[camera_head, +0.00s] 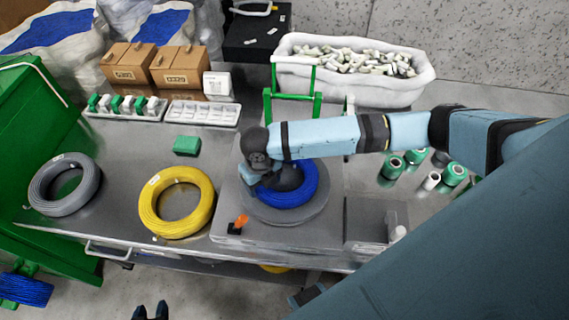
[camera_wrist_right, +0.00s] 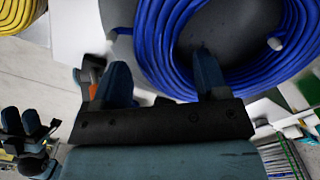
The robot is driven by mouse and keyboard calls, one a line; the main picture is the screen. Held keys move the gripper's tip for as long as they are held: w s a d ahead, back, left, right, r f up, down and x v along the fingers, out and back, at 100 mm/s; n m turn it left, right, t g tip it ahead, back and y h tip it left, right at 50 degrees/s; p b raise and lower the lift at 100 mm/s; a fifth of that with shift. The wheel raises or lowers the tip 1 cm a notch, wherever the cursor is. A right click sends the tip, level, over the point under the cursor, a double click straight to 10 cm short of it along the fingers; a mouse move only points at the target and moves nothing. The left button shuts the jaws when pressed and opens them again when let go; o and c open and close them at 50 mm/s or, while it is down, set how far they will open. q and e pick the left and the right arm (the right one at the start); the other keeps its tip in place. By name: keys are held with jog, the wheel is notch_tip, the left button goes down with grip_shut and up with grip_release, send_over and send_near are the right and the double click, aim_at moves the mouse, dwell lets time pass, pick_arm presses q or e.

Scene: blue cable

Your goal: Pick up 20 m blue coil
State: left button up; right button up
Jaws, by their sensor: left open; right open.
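The blue coil (camera_head: 292,190) lies on a round grey plate (camera_head: 312,210) on the metal table in the head view. My right gripper (camera_head: 278,183) is over its left side, with its fingertips hidden there. In the right wrist view the right gripper (camera_wrist_right: 163,78) is open. One finger is outside the blue coil (camera_wrist_right: 155,40) and the other is over its central hole, with the ring's strands between them; contact cannot be told. My left gripper (camera_head: 151,311) is open and empty at the bottom edge of the head view, away from the coil.
A yellow coil (camera_head: 150,205) and a grey coil (camera_head: 42,190) lie to the left. A green box (camera_head: 187,145) sits behind. Green spools (camera_head: 392,167) stand right, a white tub (camera_head: 425,90) of pale parts at the back. An orange piece (camera_head: 241,220) is near the plate's front left.

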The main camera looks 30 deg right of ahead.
aim_at(263, 188)
jog(key=shift+f, duration=1.5)
jog(key=c, duration=1.2)
jog(key=shift+a, duration=0.1)
grip_shut()
jog(key=shift+r, duration=0.15)
